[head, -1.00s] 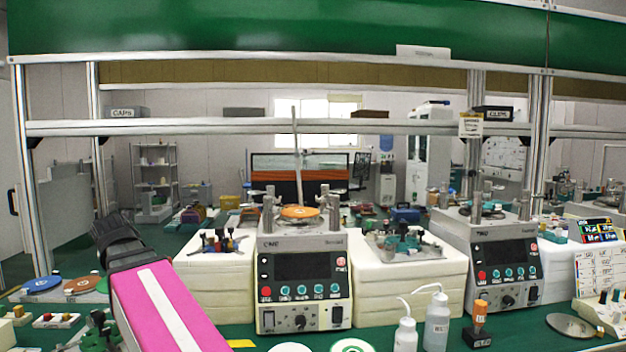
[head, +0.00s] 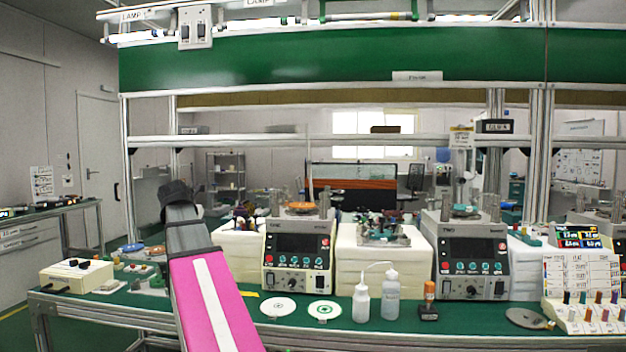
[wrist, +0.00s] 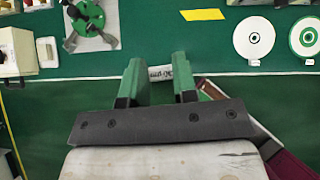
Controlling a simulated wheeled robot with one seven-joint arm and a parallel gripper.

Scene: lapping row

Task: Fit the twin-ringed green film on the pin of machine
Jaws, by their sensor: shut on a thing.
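My gripper (wrist: 158,84) has its two green fingers close together around a small white lettered piece (wrist: 159,72). I cannot tell whether this is part of a film. In the head view my fingers are hidden. A white disc with green rings (head: 324,310) lies flat near the bench's front edge, also in the wrist view (wrist: 305,37), right of my gripper. A plain white disc (head: 278,308) lies left of it.
Two white bottles (head: 376,298) and an orange-capped bottle (head: 429,300) stand at the front between the machines. A cream box (head: 77,276) sits at the left end of the green bench. A yellow strip (wrist: 202,15) lies by the discs. Open floor shows in front of the bench.

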